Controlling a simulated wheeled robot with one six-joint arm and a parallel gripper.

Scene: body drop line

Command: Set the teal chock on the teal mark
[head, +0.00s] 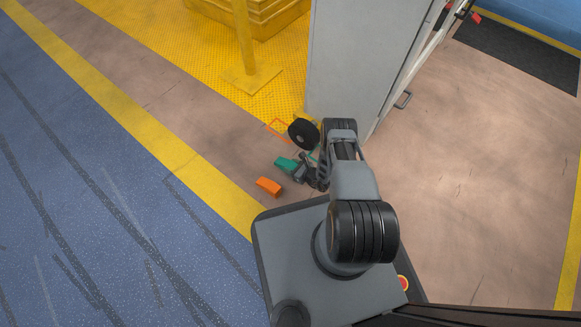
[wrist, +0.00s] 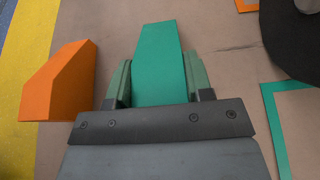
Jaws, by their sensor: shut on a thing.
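The teal chock (wrist: 160,65) is between the two fingers of my gripper (wrist: 160,85), which is shut on it. In the head view the chock (head: 286,164) shows at the left of my gripper (head: 299,172), close to the brown floor. I cannot tell whether it touches the floor. The teal mark (wrist: 274,115) is an outline on the floor, to the right of the gripper in the wrist view. In the head view only a bit of the mark (head: 314,156) shows; my arm hides the rest.
An orange chock (head: 269,187) lies on the floor left of my gripper; it also shows in the wrist view (wrist: 58,82). A black wheel (head: 303,134) stands near the marks. An orange outline (head: 277,127) lies beyond. A grey cabinet (head: 350,60) rises behind the arm.

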